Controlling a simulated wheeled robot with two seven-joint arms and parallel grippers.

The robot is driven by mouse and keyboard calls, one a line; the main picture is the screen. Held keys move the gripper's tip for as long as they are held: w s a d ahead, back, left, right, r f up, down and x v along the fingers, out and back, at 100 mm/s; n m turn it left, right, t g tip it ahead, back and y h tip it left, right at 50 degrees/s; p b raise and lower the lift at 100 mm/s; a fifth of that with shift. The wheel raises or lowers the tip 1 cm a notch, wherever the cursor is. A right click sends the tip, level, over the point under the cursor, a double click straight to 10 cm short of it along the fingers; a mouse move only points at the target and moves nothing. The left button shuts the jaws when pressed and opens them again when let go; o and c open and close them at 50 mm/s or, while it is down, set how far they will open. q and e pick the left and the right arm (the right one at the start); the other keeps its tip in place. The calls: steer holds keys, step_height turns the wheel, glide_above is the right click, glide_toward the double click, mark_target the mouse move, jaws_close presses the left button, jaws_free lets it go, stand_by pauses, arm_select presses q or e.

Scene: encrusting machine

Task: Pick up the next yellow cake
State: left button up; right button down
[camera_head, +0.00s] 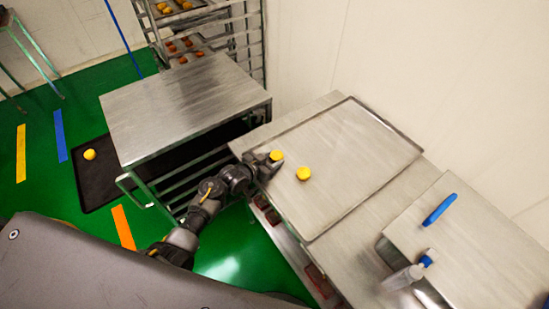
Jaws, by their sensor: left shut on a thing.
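A yellow cake (276,155) is at the tip of my left gripper (269,162), over the left edge of the metal tray (350,150). The left gripper is shut on this cake; its fingers are small and partly hidden. I cannot tell whether the cake touches the tray. A second yellow cake (303,173) sits on the tray, just right of the gripper and apart from it. Another yellow round thing (89,154) lies on the black mat on the floor at left. My right gripper is not in view.
A steel cart (185,100) stands left of the tray table. A rack (205,40) with filled trays stands behind it. A blue-handled tool (439,209) and a bottle (405,276) are at the right. Most of the tray is clear.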

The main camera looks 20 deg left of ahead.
arm_select(q)
steer(key=shift+r, duration=0.45)
step_height(320, 180, up, 3)
steer(key=shift+s+a+f, duration=0.15)
steer(key=shift+f, duration=0.05)
steer(key=s+a+r+b, duration=0.1)
steer(key=s+a+r, duration=0.7)
steer(key=s+r, duration=0.1)
steer(key=shift+s+a+r+b, duration=0.2)
steer(key=shift+s+b, duration=0.1)
steer(key=shift+s, duration=0.6)
